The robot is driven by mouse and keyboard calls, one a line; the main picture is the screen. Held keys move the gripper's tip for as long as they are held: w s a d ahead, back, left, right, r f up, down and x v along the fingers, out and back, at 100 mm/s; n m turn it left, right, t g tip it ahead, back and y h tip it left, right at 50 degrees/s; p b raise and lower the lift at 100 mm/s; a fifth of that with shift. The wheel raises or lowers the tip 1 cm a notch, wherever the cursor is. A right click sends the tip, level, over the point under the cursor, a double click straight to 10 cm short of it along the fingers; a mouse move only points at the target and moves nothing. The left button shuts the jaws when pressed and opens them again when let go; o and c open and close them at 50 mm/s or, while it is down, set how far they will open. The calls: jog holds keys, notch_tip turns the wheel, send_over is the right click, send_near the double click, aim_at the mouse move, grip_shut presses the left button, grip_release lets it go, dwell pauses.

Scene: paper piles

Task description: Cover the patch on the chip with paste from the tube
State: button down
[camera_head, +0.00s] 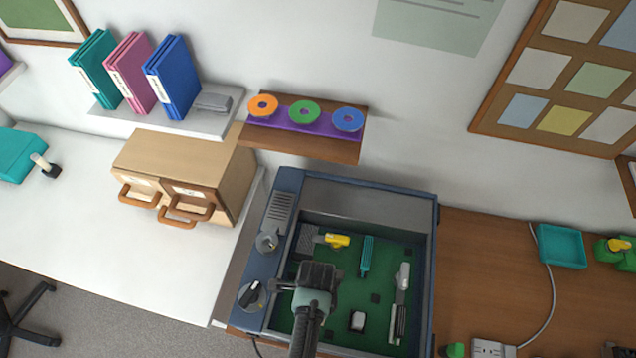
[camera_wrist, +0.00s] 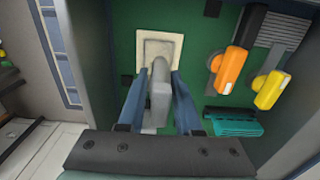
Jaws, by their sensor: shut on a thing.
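My gripper (camera_head: 318,280) is inside the open blue case, above its green board. In the wrist view my gripper (camera_wrist: 160,88) is shut on a grey tube (camera_wrist: 159,100) between its two blue fingers. The tube's far end lies over the lower part of a pale beige square chip (camera_wrist: 152,47). In the head view I cannot make out the chip; my gripper and arm cover part of the board.
The case (camera_head: 436,235) has raised walls around the board. An orange part (camera_wrist: 232,62), a yellow part (camera_wrist: 270,90) and a teal part (camera_wrist: 235,128) stand right of the chip. A grey-white block (camera_head: 357,321) and a white lever-like part (camera_head: 402,276) are on the board's right side.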

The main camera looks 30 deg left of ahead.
jog(key=shift+s+d, duration=0.1)
jog(key=shift+s, duration=0.15)
jog(key=shift+w+a+b, duration=0.2)
jog(key=shift+w+b, duration=0.15)
jog(key=shift+w, duration=0.2)
jog(key=shift+w+a+b, duration=0.15)
jog(key=shift+w+b, duration=0.2)
jog(key=shift+w, duration=0.2)
jog(key=shift+s+d+p, duration=0.2)
jog(key=shift+s+p, duration=0.25)
jog(key=shift+s, duration=0.15)
jog(key=shift+s+d+p, duration=0.15)
jog(key=shift+s+p, duration=0.3)
jog(key=shift+s, duration=0.15)
jog(key=shift+w+a+b, duration=0.2)
jog(key=shift+w+b, duration=0.15)
jog(key=shift+w, duration=0.3)
jog(key=shift+w+a+b, duration=0.15)
jog(key=shift+w+b, duration=0.15)
jog(key=shift+w, duration=0.3)
jog(key=shift+s+d+p, duration=0.15)
jog(key=shift+s+p, duration=0.3)
jog(key=shift+s, duration=0.15)
jog(key=shift+s+a, duration=0.3)
jog(key=shift+a, duration=0.65)
